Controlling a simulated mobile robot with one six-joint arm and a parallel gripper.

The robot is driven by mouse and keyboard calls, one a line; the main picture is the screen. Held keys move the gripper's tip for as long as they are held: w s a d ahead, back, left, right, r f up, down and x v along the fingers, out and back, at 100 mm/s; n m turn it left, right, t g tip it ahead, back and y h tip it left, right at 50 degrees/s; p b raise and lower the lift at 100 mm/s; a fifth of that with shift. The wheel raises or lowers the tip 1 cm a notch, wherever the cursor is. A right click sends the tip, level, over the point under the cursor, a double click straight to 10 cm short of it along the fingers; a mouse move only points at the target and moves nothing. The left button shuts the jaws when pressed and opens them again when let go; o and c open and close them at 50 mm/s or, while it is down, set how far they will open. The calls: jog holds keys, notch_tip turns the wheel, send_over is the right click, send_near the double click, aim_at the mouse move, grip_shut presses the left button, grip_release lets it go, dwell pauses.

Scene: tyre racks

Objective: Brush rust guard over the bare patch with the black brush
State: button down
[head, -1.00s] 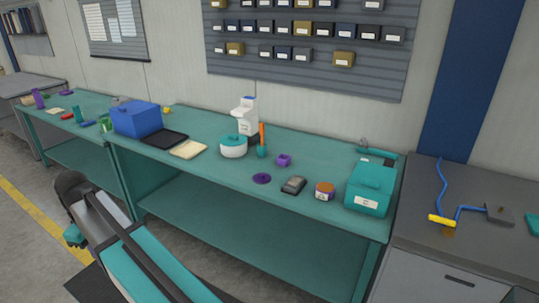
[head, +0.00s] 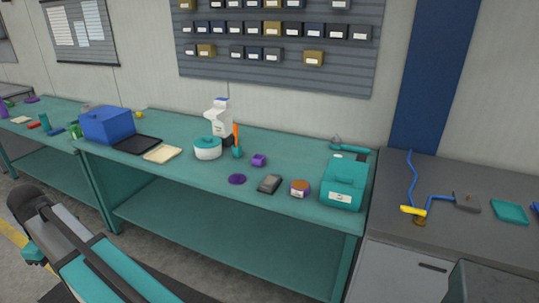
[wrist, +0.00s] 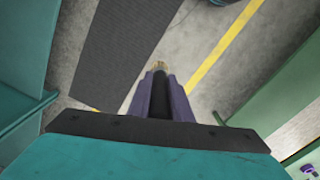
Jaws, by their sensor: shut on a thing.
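In the wrist view my gripper (wrist: 159,84) is shut on the black brush (wrist: 159,102). The dark handle lies between the two purple fingers, and pale tan bristles show past the fingertips, pointing away from the wrist over the floor. In the head view my arm is at the lower left, and the brush cannot be made out there. A small round tin (head: 299,189) with a brown-orange top and white label stands on the teal bench (head: 200,175); I cannot read whether it is the rust guard. I cannot make out a bare patch in either view.
The teal bench also holds a teal box (head: 343,183), dark grey device (head: 269,184), purple disc (head: 237,179), white pot (head: 208,149), spray bottle (head: 219,116) and blue bin (head: 107,124). A grey cabinet top (head: 450,238) at right bears a yellow-handled blue pipe (head: 413,210).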

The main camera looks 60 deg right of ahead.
jog(key=s+d+r+m+h+p, duration=0.1)
jog(key=s+d+m, duration=0.15)
jog(key=d, duration=1.25)
jog(key=s+d+r+m+p, duration=0.1)
jog(key=d+r+m, duration=0.15)
jog(key=d, duration=1.15)
jog(key=s+d+r+m+h+p, duration=0.1)
jog(key=s+d+m, duration=0.15)
jog(key=d, duration=1.25)
jog(key=s+d+r+m+g+h+p, duration=0.1)
jog(key=s+d+m, duration=0.5)
jog(key=s+d, duration=2.3)
notch_tip(320, 180, up, 3)
jog(key=shift+s+d+f+g+h+p, duration=0.1)
jog(key=shift+s+d+g+h+p, duration=0.25)
jog(key=shift+d+p, duration=0.65)
jog(key=shift+d+f+m, duration=0.1)
jog(key=shift+f+m, duration=0.05)
jog(key=shift+m, duration=0.1)
jog(key=shift+f+b, duration=1.7)
jog(key=shift+f, duration=1.15)
jog(key=shift+f, duration=0.65)
jog(key=shift+r, duration=0.1)
